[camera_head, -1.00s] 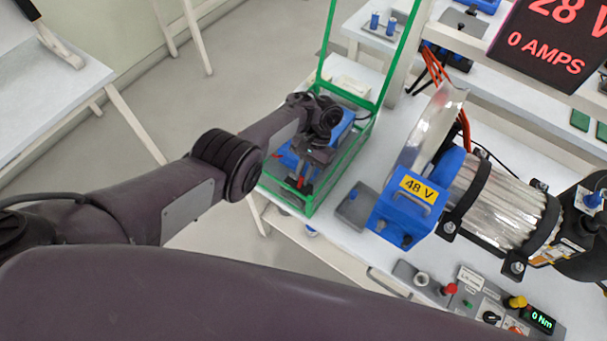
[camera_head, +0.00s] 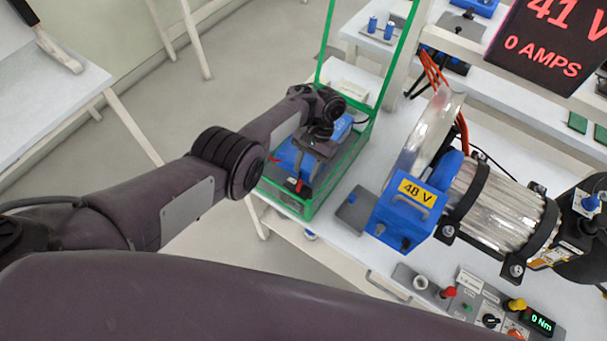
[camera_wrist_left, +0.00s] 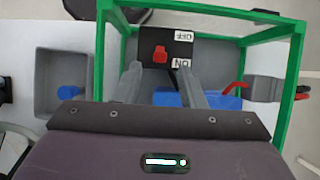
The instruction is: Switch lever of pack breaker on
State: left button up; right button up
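The pack breaker shows in the left wrist view as a dark plate with a red lever (camera_wrist_left: 160,55) and white labels, OFF at the top and ON at the bottom (camera_wrist_left: 181,63). I cannot tell clearly which label the lever leans to. In the head view the red lever (camera_head: 300,187) is small, low inside the green frame (camera_head: 345,185). My left gripper (camera_head: 308,165) reaches into the frame above it. In the wrist view its two grey fingers (camera_wrist_left: 158,70) are apart and empty, on either side of the lever's line. My right gripper is not in view.
Green frame bars surround the breaker closely. A blue pack (camera_head: 342,127) lies inside the frame. To the right stand a blue 48 V box (camera_head: 405,215) and a silver drum (camera_head: 497,205). A display (camera_head: 553,40) reads 41 V, 0 AMPS.

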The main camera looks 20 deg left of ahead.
pick_arm(q)
jog(key=shift+v, duration=2.25)
jog(key=shift+f, duration=0.1)
